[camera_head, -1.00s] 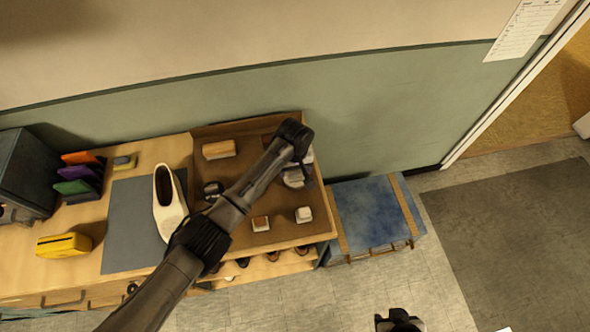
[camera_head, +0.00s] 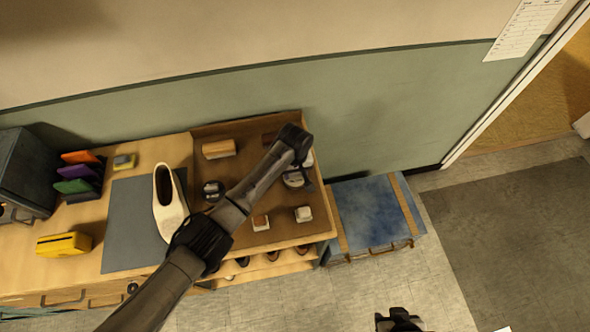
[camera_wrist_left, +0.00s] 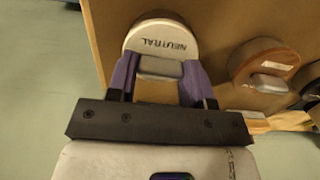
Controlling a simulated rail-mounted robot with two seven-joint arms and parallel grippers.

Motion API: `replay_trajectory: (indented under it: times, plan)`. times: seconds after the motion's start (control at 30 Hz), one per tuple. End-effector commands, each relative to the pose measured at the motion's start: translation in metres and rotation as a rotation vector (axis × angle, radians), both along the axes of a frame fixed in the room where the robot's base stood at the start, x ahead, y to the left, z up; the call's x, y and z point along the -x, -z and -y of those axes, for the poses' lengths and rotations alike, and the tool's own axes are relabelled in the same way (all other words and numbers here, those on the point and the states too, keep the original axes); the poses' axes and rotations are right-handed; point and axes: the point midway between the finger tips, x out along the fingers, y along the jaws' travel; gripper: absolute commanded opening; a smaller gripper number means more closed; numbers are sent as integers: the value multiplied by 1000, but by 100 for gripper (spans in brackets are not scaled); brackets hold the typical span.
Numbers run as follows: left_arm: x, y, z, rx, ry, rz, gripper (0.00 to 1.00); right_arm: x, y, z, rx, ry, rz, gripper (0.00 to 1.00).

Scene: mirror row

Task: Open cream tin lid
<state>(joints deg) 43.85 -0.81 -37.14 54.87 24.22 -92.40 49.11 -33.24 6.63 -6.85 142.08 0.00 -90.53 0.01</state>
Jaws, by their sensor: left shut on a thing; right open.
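A round pale tin (camera_wrist_left: 150,35) marked "NEUTRAL" stands in the brown tray at the top of the left wrist view. A grey block-shaped grip (camera_wrist_left: 160,67) is on its near side. My left gripper (camera_wrist_left: 160,80) has its purple fingers on both sides of this grip and is shut on it. In the head view my left gripper (camera_head: 298,180) is at the tray's right side, and the arm hides part of the tin. I cannot tell if the lid is raised. My right gripper (camera_head: 398,320) is open at the bottom edge, only partly in view.
The brown tray (camera_head: 200,170) also holds a wooden brush (camera_head: 218,148), a dark round tin (camera_head: 213,190) and small pale-topped blocks (camera_head: 303,213). Another brownish tin (camera_wrist_left: 262,60) is close on the right. A white shoe (camera_head: 168,205) lies on a grey mat (camera_head: 125,235). A blue-topped bench (camera_head: 372,212) is right.

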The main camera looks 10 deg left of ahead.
Motion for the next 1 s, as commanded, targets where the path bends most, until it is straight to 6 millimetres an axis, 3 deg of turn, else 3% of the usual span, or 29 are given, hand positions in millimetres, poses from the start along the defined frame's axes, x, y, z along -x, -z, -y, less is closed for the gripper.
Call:
replay_trajectory:
  times: [0.33, 0.73, 1.0]
  plan:
    - [0, 0, 0, 0, 0, 0, 4, 0, 0, 0, -1, 1, 1, 43]
    - [-6, -4, -2, 33, -5, -104, 4, 0, 1, 2, 7, -6, 1, 43]
    - [-13, -4, -5, 93, -6, -276, 4, 0, 26, 2, 9, -6, 1, 43]
